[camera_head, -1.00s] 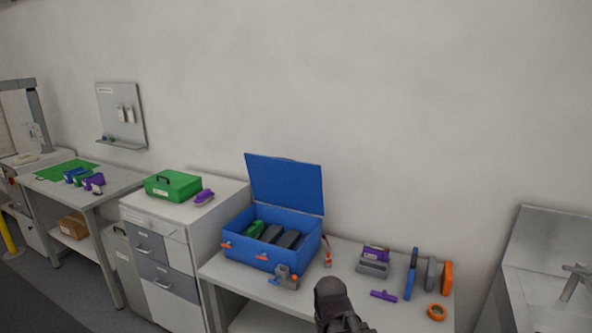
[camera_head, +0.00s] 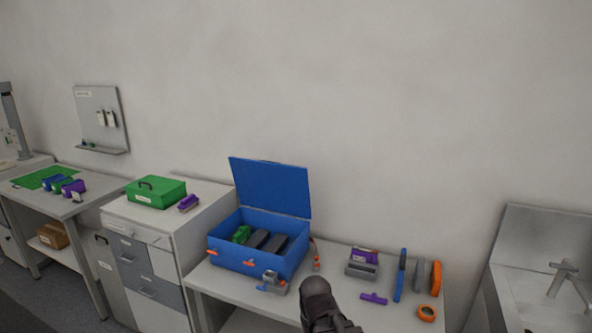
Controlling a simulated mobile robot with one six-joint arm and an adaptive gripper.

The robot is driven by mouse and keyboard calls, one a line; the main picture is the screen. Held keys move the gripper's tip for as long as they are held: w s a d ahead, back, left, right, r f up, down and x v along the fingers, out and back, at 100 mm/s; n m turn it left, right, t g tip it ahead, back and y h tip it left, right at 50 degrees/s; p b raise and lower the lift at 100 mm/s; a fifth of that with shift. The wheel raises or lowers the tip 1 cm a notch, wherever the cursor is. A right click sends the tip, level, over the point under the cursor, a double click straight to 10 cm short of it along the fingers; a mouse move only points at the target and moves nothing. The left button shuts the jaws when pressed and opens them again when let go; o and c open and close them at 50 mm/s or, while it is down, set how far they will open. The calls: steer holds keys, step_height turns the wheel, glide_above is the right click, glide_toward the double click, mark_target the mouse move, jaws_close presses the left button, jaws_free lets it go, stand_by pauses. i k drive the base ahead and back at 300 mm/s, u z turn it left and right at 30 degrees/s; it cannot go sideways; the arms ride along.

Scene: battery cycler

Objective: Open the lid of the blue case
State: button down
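The blue case (camera_head: 228,258) stands on the left part of the grey workbench. Its lid (camera_head: 270,188) is raised, standing roughly upright and leaning a little back towards the wall. Inside the case are a green item (camera_head: 241,234) and dark grey blocks (camera_head: 258,239). Two orange latches show on its front, one of them the left latch (camera_head: 212,253). A dark part of my arm rises at the bottom edge, right of the case and apart from the lid. My gripper's fingertips do not show.
A grey and blue device (camera_head: 272,282) sits at the case's front right corner. To the right are a grey holder (camera_head: 362,267), a purple tool (camera_head: 374,299), upright blue, grey and orange pieces, and an orange ring (camera_head: 427,313). A drawer cabinet (camera_head: 150,240) with a green box (camera_head: 157,192) stands left.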

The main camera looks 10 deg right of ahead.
mark_target(273, 186)
steer(key=i, duration=0.9)
steer(key=u, duration=0.05)
